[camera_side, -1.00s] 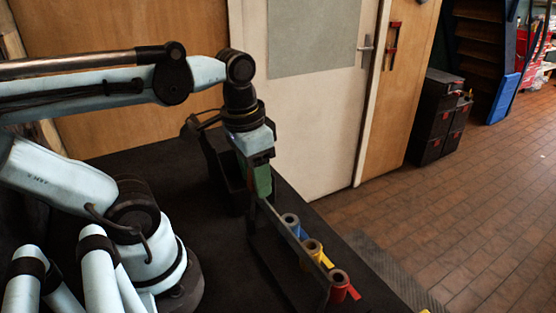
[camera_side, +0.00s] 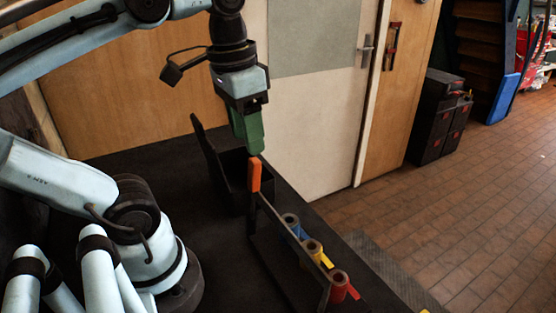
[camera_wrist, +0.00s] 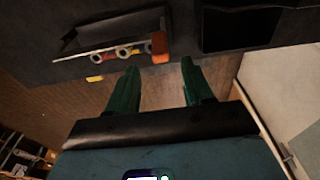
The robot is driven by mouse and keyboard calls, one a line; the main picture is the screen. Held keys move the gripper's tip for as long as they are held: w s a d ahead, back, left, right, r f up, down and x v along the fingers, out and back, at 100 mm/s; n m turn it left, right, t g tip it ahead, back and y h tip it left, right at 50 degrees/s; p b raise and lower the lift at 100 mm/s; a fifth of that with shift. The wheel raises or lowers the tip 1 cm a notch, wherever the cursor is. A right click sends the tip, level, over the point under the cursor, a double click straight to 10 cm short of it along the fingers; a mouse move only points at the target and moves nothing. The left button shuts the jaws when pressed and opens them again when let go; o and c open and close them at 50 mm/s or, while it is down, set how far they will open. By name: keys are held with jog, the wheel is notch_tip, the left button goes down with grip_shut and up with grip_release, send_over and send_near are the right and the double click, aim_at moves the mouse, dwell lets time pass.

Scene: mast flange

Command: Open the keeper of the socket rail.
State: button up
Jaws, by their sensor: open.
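The socket rail (camera_side: 285,275) stands at the front right of the dark table and holds blue (camera_side: 290,221), yellow (camera_side: 312,248) and red (camera_side: 339,279) sockets. The keeper is a long thin bar (camera_side: 292,237) running along the socket row, with an orange handle (camera_side: 254,174) upright at its far end. The handle also shows in the wrist view (camera_wrist: 160,46), beyond my fingertips. My gripper (camera_side: 254,148) is above the handle, its green fingers pointing down. In the wrist view the fingers (camera_wrist: 160,72) are apart with nothing between them.
A black open box (camera_side: 228,180) with a raised lid stands just behind the rail's handle end. A white door (camera_side: 315,120) is behind the table. The table (camera_side: 215,260) is bare between my base and the rail.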

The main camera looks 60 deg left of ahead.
aim_at(255, 174)
jog(key=shift+s+r, duration=0.15)
jog(key=shift+r, duration=1.2)
jog(key=f, duration=0.4)
jog(key=w+f, duration=0.1)
jog(key=f, duration=0.7)
jog(key=shift+w, duration=0.2)
